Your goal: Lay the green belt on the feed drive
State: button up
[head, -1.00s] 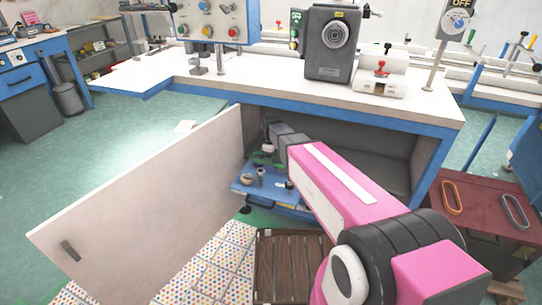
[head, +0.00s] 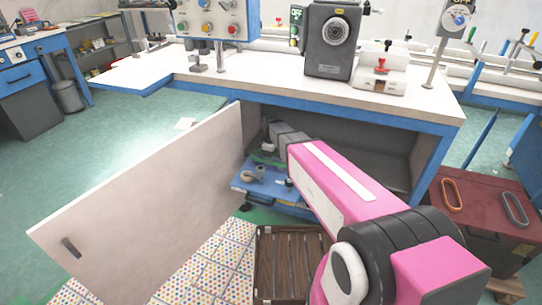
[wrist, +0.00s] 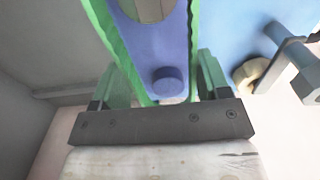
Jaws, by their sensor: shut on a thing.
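My gripper (head: 266,153) is inside the open cabinet, at the far left of the opening. It is shut on the green belt, whose long loop (wrist: 194,45) runs between and beyond the fingers in the wrist view. The belt also shows as a small green strip (head: 262,159) in the head view. A blue-violet piece with a round knob (wrist: 167,80) lies within the loop. The feed drive, a blue plate with pulleys (head: 262,189), is just below the gripper. A tan pulley (wrist: 247,74) stands right of the belt. Whether the belt touches any pulley, I cannot tell.
The cabinet door (head: 150,205) stands wide open on the left. The white bench top (head: 270,82) is above the opening. A slatted wooden crate (head: 290,262) stands on the floor in front. Orange (head: 452,195) and grey (head: 514,209) belts lie on a red cabinet (head: 480,205).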

jog(key=shift+f, duration=1.65)
jog(key=o, duration=1)
notch_tip(320, 180, up, 8)
jog(key=shift+f, duration=0.25)
jog(key=s+d+m, duration=0.4)
jog(key=s+d, duration=0.2)
jog(key=s+d+m, duration=0.5)
jog(key=s+d, duration=0.1)
jog(key=s+d+m, duration=0.5)
jog(key=s+d, duration=0.1)
jog(key=d, duration=0.1)
jog(key=shift+s+r, duration=0.3)
